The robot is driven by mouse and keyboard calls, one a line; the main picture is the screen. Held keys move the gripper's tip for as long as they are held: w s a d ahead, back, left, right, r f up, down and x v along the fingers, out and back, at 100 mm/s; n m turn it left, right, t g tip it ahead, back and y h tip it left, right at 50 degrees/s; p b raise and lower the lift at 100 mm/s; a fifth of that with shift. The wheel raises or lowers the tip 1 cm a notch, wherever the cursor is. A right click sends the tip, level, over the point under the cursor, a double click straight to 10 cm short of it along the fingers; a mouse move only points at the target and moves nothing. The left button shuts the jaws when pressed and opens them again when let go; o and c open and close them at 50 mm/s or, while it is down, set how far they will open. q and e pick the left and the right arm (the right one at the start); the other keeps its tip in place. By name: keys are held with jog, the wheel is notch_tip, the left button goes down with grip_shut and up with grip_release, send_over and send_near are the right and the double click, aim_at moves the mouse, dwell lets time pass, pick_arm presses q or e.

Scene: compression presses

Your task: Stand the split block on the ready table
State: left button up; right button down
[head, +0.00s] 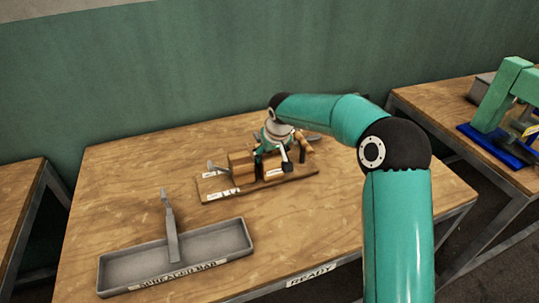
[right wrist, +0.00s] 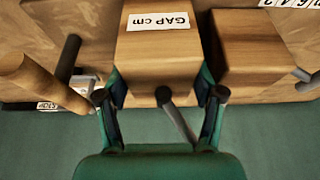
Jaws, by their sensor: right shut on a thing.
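A wooden block assembly stands upright on a flat wooden board (head: 212,192) on the table marked READY (head: 300,235). Two brown blocks show side by side: the left one (head: 242,166) and one labelled "GAP cm" (right wrist: 160,55). I cannot tell if they are the two parts of the split block. My right gripper (head: 274,147) is shut on the labelled block, with a finger on each side of it in the right wrist view (right wrist: 160,96). The block's lower part is hidden there. My left gripper is not in view.
A grey tray (head: 243,247) marked SPREADER BAR, with a grey bar (head: 169,225) rising from it, stands at the front left. A wooden cylinder (right wrist: 45,82) is beside the labelled block. A green press (head: 503,95) stands on the right table. The ready table's right front is clear.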

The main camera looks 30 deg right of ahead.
jog(key=shift+c, duration=0.8)
grip_release()
jog(key=v, duration=1.2)
jog(key=shift+b, duration=0.3)
jog(key=shift+a, duration=0.1)
